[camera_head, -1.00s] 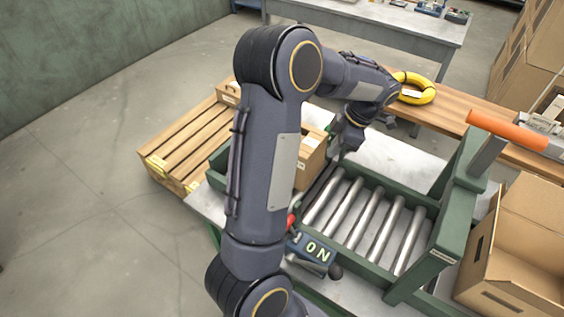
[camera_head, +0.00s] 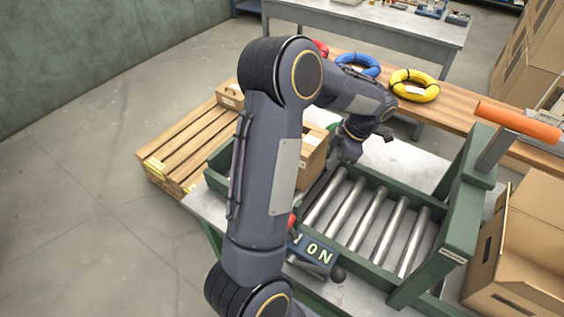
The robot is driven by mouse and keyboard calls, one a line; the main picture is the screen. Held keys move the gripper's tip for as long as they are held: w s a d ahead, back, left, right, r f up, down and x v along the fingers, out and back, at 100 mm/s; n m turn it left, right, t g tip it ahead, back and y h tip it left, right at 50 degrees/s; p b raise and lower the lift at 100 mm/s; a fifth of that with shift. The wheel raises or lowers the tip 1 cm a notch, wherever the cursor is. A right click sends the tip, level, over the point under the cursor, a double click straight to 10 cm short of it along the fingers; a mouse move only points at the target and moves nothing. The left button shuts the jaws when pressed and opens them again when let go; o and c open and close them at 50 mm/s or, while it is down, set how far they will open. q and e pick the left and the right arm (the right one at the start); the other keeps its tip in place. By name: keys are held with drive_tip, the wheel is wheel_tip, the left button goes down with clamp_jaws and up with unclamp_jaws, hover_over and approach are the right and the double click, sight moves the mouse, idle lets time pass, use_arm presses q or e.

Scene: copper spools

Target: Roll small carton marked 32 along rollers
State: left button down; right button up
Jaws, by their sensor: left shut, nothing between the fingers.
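A small brown carton (camera_head: 313,158) sits at the left end of the roller conveyor (camera_head: 368,222) in the head view. My left arm hides much of it, and I cannot read a 32 on it. The metal rollers to the right of the gripper are bare. My right gripper is not in view.
A green frame with an orange handle (camera_head: 518,122) stands at the rollers' right end. An ON switch box (camera_head: 315,252) is at the front. An open carton (camera_head: 525,240) stands right. Yellow (camera_head: 414,86) and blue (camera_head: 358,65) coils lie on the wooden bench behind. A pallet (camera_head: 190,145) is left.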

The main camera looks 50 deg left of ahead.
sight(312, 150)
use_arm(q)
drive_tip(key=shift+f+b, duration=2.7)
drive_tip(key=shift+f, duration=2.5)
drive_tip(key=shift+s+a+b, duration=0.3)
drive_tip(key=shift+s+a, duration=0.3)
drive_tip(key=shift+a, duration=1.2)
drive_tip(key=shift+s+a+b, duration=0.3)
drive_tip(key=shift+s+a, duration=0.25)
drive_tip(key=shift+a, duration=1.3)
drive_tip(key=shift+s+a+b, duration=0.3)
drive_tip(key=shift+s+a, duration=0.3)
drive_tip(key=shift+a, duration=1.2)
drive_tip(key=shift+w+d+b, duration=0.2)
drive_tip(key=shift+d, duration=0.4)
drive_tip(key=shift+w+d+b, duration=0.15)
drive_tip(key=shift+w+d, duration=0.05)
drive_tip(key=shift+d, duration=0.35)
drive_tip(key=p+v, duration=0.2)
drive_tip(key=v, duration=0.2)
drive_tip(key=s+p+v, duration=0.1)
drive_tip(key=p+v, duration=0.2)
drive_tip(key=v, duration=0.1)
drive_tip(key=s+p+v, duration=0.1)
drive_tip(key=p+v, duration=0.2)
drive_tip(key=v, duration=0.2)
drive_tip(key=shift+s+r, duration=0.2)
drive_tip(key=shift+r, duration=0.25)
